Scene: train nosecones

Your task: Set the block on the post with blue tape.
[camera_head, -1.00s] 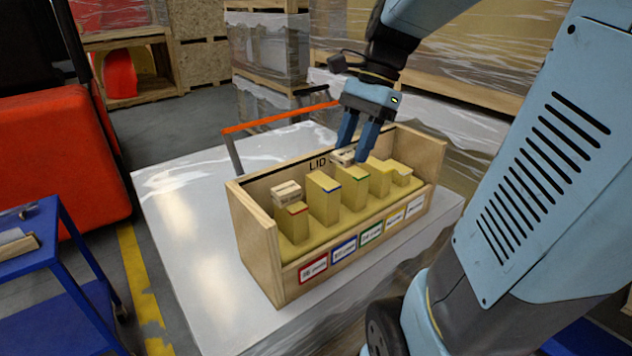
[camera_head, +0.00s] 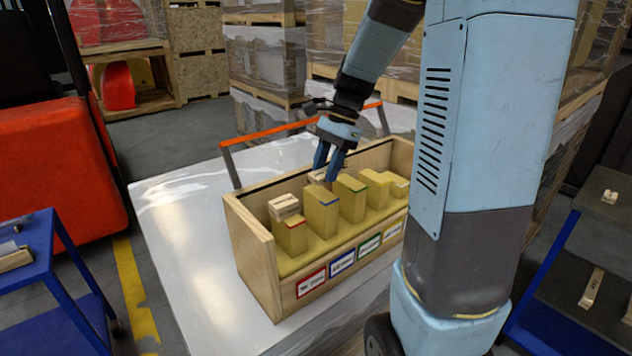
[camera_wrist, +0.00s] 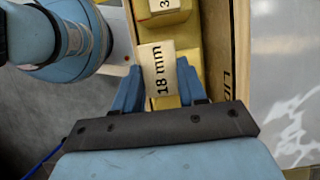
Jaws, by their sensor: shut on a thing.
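The pale wooden block (camera_head: 317,178) is between the fingers of my gripper (camera_head: 326,174), just behind the top of the post with blue tape (camera_head: 322,210). I cannot tell whether it touches that post. In the wrist view, the block (camera_wrist: 158,75) shows the marking "18 mm", and my gripper (camera_wrist: 159,82) is shut on it with one finger on each side. The blue tape is hidden in that view.
The posts stand in an open wooden box (camera_head: 252,250) with raised walls. A second block (camera_head: 284,206) sits at the red-taped post (camera_head: 291,236). The green-taped post (camera_head: 350,198) is to the right. An orange-topped handle (camera_head: 262,133) rises behind the box.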

